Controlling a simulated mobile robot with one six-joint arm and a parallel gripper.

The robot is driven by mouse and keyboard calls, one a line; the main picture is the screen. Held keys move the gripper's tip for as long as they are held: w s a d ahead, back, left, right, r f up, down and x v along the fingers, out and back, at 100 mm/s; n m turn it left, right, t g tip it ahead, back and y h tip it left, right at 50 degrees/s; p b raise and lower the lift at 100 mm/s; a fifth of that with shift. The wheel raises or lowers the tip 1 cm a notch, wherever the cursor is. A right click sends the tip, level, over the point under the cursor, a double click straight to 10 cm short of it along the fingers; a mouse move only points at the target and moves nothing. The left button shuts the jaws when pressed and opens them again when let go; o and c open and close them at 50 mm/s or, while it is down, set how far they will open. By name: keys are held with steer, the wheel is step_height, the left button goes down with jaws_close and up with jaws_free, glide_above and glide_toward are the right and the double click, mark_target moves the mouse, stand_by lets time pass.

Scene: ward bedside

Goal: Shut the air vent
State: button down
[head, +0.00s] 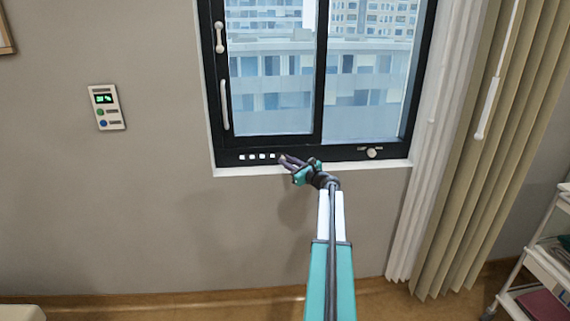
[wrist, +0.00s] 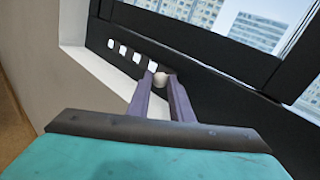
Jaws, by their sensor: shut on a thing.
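The air vent is a row of several small white slots (head: 258,156) in the black lower window frame, left of my gripper in the head view. The slots also show in the wrist view (wrist: 124,50). A small pale knob (wrist: 161,79) sits at the right end of the row. My gripper (head: 284,160) reaches the frame there. In the wrist view, the two purple fingers of my gripper (wrist: 160,86) are closed on the knob, one on each side. In the head view my gripper hides the knob.
A round knob (head: 372,153) with small labels is on the frame to the right. White handles (head: 225,105) are on the window's left side. A control panel (head: 106,107) is on the wall. A curtain (head: 490,140) hangs right, beside a trolley (head: 545,265).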

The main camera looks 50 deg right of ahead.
steer(key=shift+w+a, duration=0.85)
steer(key=shift+a, duration=0.2)
steer(key=c, duration=1.6)
jaws_free()
steer(key=shift+s, duration=0.1)
steer(key=s, duration=0.4)
steer(key=s+a+b, duration=0.1)
steer(key=s, duration=0.8)
steer(key=shift+s+a+b, duration=0.2)
steer(key=shift+s+b, duration=0.1)
